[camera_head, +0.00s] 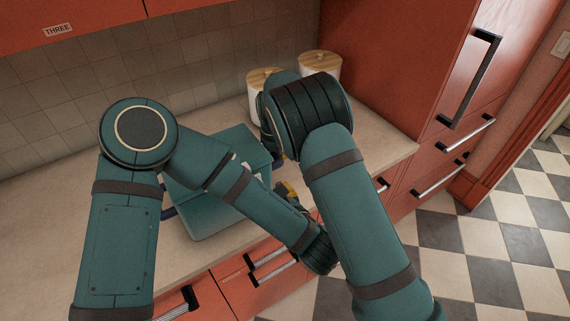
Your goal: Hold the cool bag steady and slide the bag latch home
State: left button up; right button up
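The teal cool bag (198,226) stands on the counter, largely covered by my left forearm. Its upper back part (246,143) shows between my two arms. The bag latch cannot be made out; my arms cover much of the bag's right side. My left arm crosses in front of the bag, and a yellow-tipped part that seems to be my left gripper (289,190) shows near the bag's right side. My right gripper (281,158) is almost wholly hidden behind my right arm, close to the bag's right side. Neither set of fingers shows clearly enough to tell open from shut.
Two white canisters with wooden lids stand at the back of the counter, one (319,66) clear and one (263,79) partly behind my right arm. A tall red cabinet (385,60) bounds the counter on the right. The counter (40,240) is bare at left.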

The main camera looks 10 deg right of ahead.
jog(key=shift+o, duration=1)
jog(key=shift+r, duration=0.1)
notch_tip(320, 180, up, 12)
jog(key=shift+f, duration=0.1)
jog(key=o, duration=0.6)
